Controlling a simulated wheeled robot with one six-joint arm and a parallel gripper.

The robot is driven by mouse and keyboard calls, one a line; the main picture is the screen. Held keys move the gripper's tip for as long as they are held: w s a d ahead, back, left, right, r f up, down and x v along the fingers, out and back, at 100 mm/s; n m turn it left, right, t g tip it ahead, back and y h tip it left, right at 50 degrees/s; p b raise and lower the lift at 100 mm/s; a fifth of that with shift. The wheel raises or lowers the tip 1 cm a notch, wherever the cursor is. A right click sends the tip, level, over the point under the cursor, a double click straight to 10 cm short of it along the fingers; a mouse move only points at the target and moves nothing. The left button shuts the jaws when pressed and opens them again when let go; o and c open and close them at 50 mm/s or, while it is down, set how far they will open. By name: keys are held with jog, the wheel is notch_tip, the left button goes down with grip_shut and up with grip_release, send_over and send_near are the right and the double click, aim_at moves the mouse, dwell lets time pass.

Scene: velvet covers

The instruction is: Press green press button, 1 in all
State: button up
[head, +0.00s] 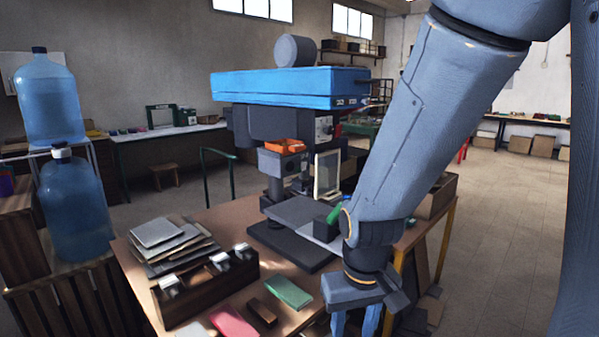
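A press machine with a blue top (290,88) and a dark base stands on a brown table (215,215). A small green piece (334,213), perhaps the green press button, shows at a dark block on the right of the press plate, close to my arm. My arm hides part of that area. My gripper (355,325) points down at the bottom of the view, to the front right of the press. Its two blue fingers are apart with nothing visible between them; their tips are cut off by the frame edge.
A flat green piece (288,292) and a pink piece (233,322) lie on the table front. A dark divided box (205,297) and a stack of grey sheets (158,232) are at left. Blue water bottles (75,205) stand further left. Open floor is at right.

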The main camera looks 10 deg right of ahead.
grip_shut()
dwell(1.2)
